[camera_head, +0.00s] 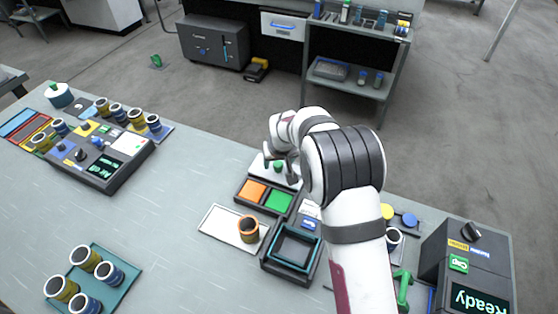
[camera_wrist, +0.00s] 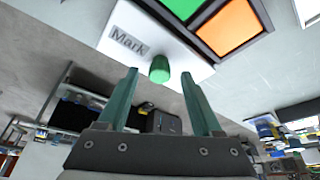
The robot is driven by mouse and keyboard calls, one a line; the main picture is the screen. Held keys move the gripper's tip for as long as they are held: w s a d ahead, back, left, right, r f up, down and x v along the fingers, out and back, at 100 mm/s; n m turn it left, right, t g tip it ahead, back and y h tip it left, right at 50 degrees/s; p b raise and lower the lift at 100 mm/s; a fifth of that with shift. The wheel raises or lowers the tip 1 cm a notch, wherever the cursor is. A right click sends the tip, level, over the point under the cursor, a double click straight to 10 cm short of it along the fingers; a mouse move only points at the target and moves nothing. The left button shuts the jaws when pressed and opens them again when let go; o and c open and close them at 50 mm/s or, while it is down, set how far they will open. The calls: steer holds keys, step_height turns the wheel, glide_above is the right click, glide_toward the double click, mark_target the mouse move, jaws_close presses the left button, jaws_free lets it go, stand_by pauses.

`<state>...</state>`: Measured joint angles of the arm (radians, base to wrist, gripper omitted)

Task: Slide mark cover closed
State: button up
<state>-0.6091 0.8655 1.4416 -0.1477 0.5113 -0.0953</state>
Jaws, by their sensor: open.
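The mark cover (camera_wrist: 128,40) is a white plate labelled "Mark" with a green knob (camera_wrist: 158,69) standing on it. In the head view the white cover (camera_head: 259,168) lies at the far side of a dark two-cell frame. The frame's orange cell (camera_head: 252,191) and green cell (camera_head: 278,201) are both uncovered. My gripper (camera_wrist: 158,73) is open and empty. In the wrist view its two fingertips appear on either side of the knob with gaps on both sides; I cannot tell the exact depth. In the head view my arm partly hides the cover's right end.
A white mat (camera_head: 218,232) with an orange-rimmed cup (camera_head: 248,229) and a dark square tray (camera_head: 268,266) sit in front of the frame. A machine reading "Ready" (camera_head: 466,262) stands at right. A control panel (camera_head: 100,160) is at left. The table between is mostly clear.

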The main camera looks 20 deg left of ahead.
steer(key=shift+f, duration=0.2)
jaws_close()
steer(key=shift+r, duration=0.1)
stand_by(1.2)
